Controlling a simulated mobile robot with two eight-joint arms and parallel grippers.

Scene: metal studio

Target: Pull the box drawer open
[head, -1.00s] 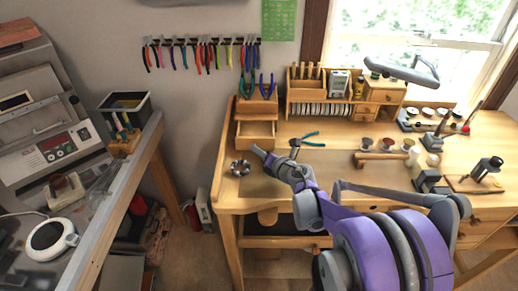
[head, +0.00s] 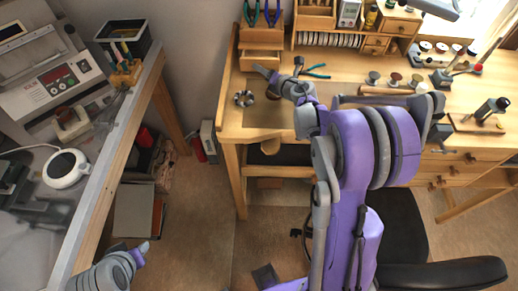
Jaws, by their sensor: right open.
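The small wooden box (head: 262,36) stands at the back left of the workbench, with pliers upright in its top. Its drawer (head: 260,64) sticks out at the front, and part of its inside shows. My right gripper (head: 281,73) is open, its fingers spread just in front of and to the right of the drawer front. It looks empty, and I cannot tell whether a finger touches the drawer. My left gripper (head: 142,248) shows only partly at the bottom left, away from the box; its jaw opening cannot be made out.
A round metal ring-like piece (head: 244,98) lies left of my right gripper. Teal-handled pliers (head: 316,71) lie to its right. A wooden organizer (head: 328,22) stands behind. A black chair (head: 400,225) is below the bench. A grey side bench (head: 105,165) runs along the left.

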